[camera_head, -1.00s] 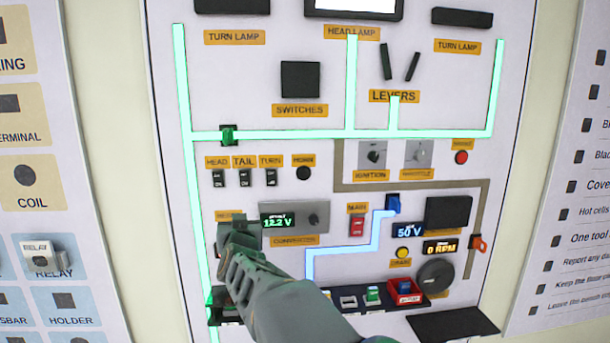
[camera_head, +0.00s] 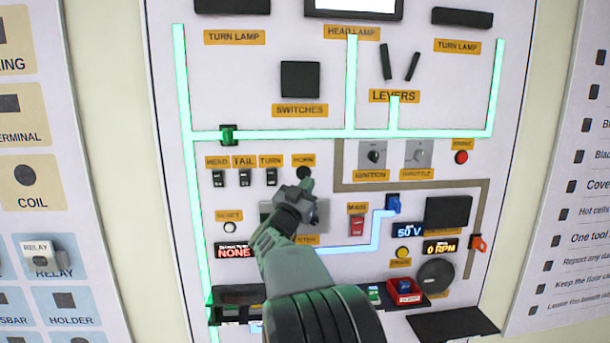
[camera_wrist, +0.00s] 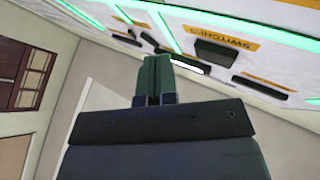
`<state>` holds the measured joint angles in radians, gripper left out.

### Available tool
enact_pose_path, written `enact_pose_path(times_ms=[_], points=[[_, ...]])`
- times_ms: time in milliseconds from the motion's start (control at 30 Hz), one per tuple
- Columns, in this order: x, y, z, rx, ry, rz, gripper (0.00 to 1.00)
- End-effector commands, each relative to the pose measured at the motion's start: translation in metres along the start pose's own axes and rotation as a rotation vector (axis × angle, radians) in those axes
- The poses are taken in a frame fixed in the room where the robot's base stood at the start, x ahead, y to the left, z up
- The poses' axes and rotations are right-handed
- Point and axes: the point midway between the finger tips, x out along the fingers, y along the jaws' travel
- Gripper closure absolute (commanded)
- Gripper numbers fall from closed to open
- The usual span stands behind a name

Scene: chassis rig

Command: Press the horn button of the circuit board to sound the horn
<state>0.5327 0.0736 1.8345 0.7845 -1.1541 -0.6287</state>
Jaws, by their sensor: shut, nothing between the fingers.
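The circuit board (camera_head: 330,236) is an upright white panel with glowing green lines and orange labels. Its horn button (camera_head: 304,173) is a small round black button under the HORN label, in the middle of the head view. My gripper (camera_head: 306,188) is shut and empty, with its tip just below the button in the picture. I cannot tell whether it touches the board. The closed fingers also show in the wrist view (camera_wrist: 154,78), pointing toward the panel; the horn button cannot be made out there.
HEAD, TAIL and TURN switches (camera_head: 245,178) sit left of the horn button. The ignition switch (camera_head: 373,156) is to its right. My arm partly hides the converter below. The white reset button (camera_head: 229,227) stands above a display reading NONE (camera_head: 234,252). A shelf holds small coloured parts.

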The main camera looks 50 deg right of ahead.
Motion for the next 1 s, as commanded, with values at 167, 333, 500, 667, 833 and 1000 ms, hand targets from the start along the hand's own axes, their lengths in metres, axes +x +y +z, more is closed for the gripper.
enact_pose_path(times_ms=[167, 333, 500, 667, 833, 1000], points=[[0.007, -0.005, 0.003, -0.001, -0.002, -0.001, 1.0], [0.021, -0.015, 0.012, -0.003, -0.003, 0.0, 1.0], [0.036, -0.026, 0.022, -0.002, -0.002, -0.002, 1.0], [0.047, -0.035, 0.033, -0.001, -0.002, -0.002, 1.0], [0.056, -0.041, 0.04, -0.001, -0.001, -0.001, 1.0], [0.06, -0.044, 0.044, 0.0, -0.001, -0.001, 1.0]])
